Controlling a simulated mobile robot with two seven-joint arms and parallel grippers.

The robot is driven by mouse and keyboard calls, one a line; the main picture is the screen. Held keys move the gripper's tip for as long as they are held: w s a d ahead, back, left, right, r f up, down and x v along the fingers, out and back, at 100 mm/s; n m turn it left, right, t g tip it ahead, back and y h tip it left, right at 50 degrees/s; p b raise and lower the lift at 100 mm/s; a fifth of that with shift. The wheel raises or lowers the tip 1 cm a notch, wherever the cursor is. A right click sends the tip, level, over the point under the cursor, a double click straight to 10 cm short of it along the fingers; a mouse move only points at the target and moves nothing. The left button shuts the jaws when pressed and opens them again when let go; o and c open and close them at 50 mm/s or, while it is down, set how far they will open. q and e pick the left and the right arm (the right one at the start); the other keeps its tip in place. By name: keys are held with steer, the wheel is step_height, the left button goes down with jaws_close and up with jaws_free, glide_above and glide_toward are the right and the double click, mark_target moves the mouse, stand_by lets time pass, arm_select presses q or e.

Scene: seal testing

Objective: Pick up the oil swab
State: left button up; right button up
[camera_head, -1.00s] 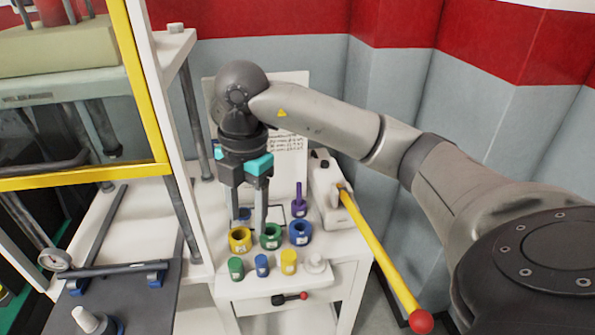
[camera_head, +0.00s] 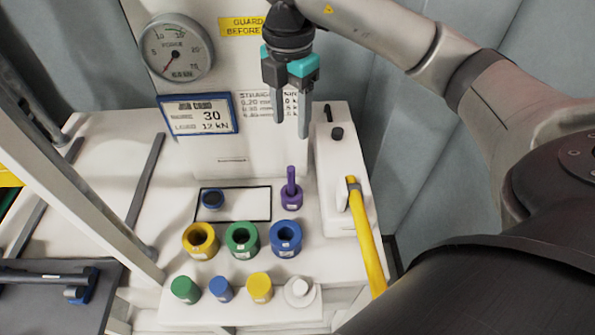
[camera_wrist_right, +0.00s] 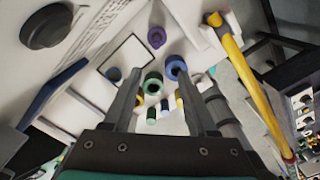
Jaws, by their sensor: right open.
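A purple pot with an upright purple stem (camera_head: 291,190) stands on the white bench and is probably the oil swab. In the right wrist view it shows as a purple round piece (camera_wrist_right: 157,37). My right gripper (camera_head: 291,128) is open and empty, pointing down. In the head view its fingertips appear above the stem, against the back panel, clearly apart from it. In the right wrist view the open fingers (camera_wrist_right: 160,80) frame the coloured rings, with the purple piece beyond the tips. My left gripper is not in view.
Yellow (camera_head: 201,241), green (camera_head: 242,240) and blue (camera_head: 285,238) rings stand in front of the purple pot. Several small plugs stand on the front ledge. A black-outlined patch (camera_head: 245,204) lies to the left. A yellow lever (camera_head: 366,240) stands at the right.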

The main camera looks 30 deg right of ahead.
glide_above(291, 168)
steer(key=f, duration=0.9)
steer(key=shift+s+f, duration=0.3)
steer(key=shift+s, duration=0.05)
steer(key=shift+w+f, duration=0.2)
steer(key=shift+f, duration=1.35)
steer(key=shift+w+f, duration=0.15)
steer(key=shift+f, duration=1.35)
jaws_close()
